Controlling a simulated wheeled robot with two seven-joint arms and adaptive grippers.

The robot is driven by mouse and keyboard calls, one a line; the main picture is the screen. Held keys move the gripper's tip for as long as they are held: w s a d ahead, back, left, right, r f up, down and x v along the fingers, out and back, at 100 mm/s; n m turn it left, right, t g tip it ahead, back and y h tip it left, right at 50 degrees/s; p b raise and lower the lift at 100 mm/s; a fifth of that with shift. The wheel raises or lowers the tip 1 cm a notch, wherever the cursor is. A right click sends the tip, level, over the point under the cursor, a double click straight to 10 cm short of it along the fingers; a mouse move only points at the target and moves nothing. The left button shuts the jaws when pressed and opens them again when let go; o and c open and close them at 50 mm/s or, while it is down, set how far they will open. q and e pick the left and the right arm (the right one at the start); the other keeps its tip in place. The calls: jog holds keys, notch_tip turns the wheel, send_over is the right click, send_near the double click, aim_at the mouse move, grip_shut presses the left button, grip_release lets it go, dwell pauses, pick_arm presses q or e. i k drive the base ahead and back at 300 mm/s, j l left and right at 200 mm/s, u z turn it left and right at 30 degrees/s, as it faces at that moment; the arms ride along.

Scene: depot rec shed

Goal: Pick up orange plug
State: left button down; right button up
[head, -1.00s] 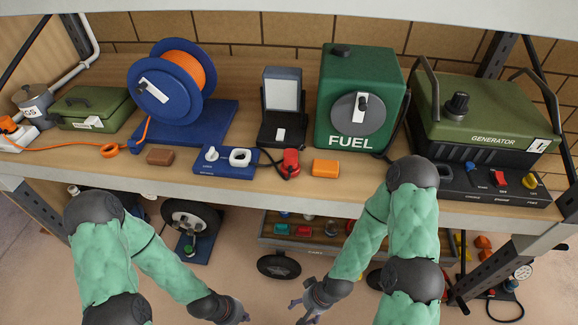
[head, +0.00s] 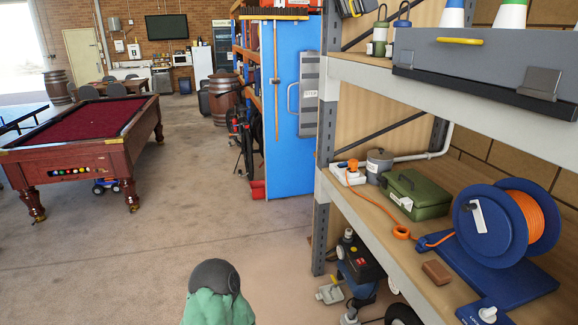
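An orange plug (head: 353,165) sits at the white power strip (head: 346,176) at the far left end of the shelf. Neither gripper is in view; only part of one of my green arms shows at the bottom.
A grey pot (head: 379,165), a green box (head: 416,194) and a brown block (head: 436,272) share the wooden shelf (head: 375,217). A shelf upright (head: 322,215) stands at its left end. Open floor (head: 150,265) lies left, with a pool table (head: 85,150) farther back.

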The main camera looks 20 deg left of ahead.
aim_at(353, 164)
jog(key=u, duration=0.25)
jog(key=i+j+u, duration=0.4)
jog(key=i, duration=0.4)
jog(key=i+u, duration=0.45)
jog(key=i, duration=0.35)
jog(key=i+z, duration=0.3)
jog(key=i+j+z, duration=0.25)
jog(key=i, duration=0.25)
jog(key=i+j+z, duration=0.3)
jog(key=i+l, duration=0.05)
